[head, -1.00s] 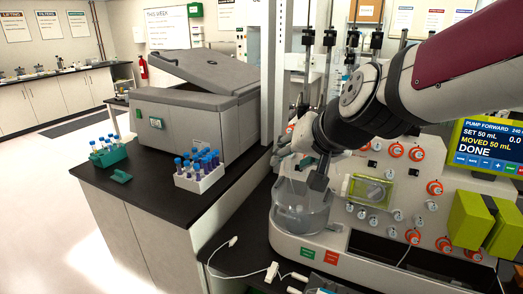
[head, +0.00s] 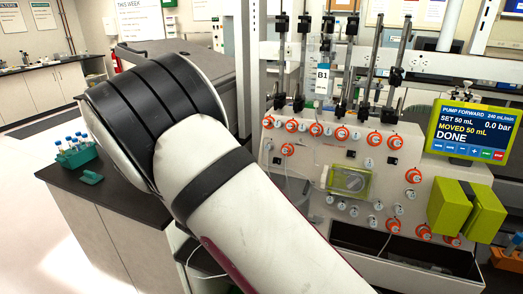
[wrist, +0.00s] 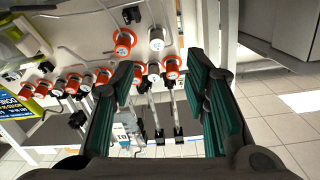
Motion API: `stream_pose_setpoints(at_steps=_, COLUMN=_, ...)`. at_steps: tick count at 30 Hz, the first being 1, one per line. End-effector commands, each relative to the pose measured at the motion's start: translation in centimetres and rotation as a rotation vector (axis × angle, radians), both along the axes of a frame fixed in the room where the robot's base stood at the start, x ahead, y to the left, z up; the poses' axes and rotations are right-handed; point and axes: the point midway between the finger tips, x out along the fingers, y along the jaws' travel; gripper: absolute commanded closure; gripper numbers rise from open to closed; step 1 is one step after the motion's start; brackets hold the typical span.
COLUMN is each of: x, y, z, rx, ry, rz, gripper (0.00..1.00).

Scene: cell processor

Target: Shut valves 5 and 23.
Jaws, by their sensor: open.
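The processor's pale panel (head: 330,218) carries several small round valves. Some have orange rings, such as the upper one (head: 342,133) and the right one (head: 413,176); others are plain grey, such as one (head: 354,211). Their numbers are too small to read, so I cannot tell which are 5 and 23. In the wrist view my gripper (wrist: 166,78) is open and empty, its two green-padded fingers apart. Beyond and between them show an orange-ringed valve (wrist: 171,66) and a grey one (wrist: 153,72). I see no contact. In the head view my gripper is hidden behind my arm.
A pump screen (head: 474,130) reading DONE stands right of the panel, above a yellow-green block (head: 467,210). A green tube rack (head: 76,155) stands on the left bench. The floor left is clear.

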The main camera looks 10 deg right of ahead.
Motion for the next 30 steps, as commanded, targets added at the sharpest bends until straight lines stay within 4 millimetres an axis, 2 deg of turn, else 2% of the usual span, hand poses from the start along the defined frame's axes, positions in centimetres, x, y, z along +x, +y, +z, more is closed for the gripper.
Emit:
stream_pose_setpoints(at_steps=5, x=-0.5, y=0.0, z=-0.4, rx=-0.058, ry=-0.038, rz=-0.033, gripper=0.58)
stream_pose_setpoints(at_steps=10, x=0.5, y=-0.8, z=-0.3, rx=-0.062, ry=-0.042, rz=-0.037, gripper=0.58)
stream_pose_setpoints(at_steps=24, x=7.5, y=-6.2, z=-0.4, rx=-0.061, ry=-0.041, rz=-0.035, gripper=0.58)
stream_pose_setpoints(at_steps=30, x=9.5, y=-7.8, z=-0.4, rx=-0.061, ry=-0.039, rz=-0.035, gripper=0.58)
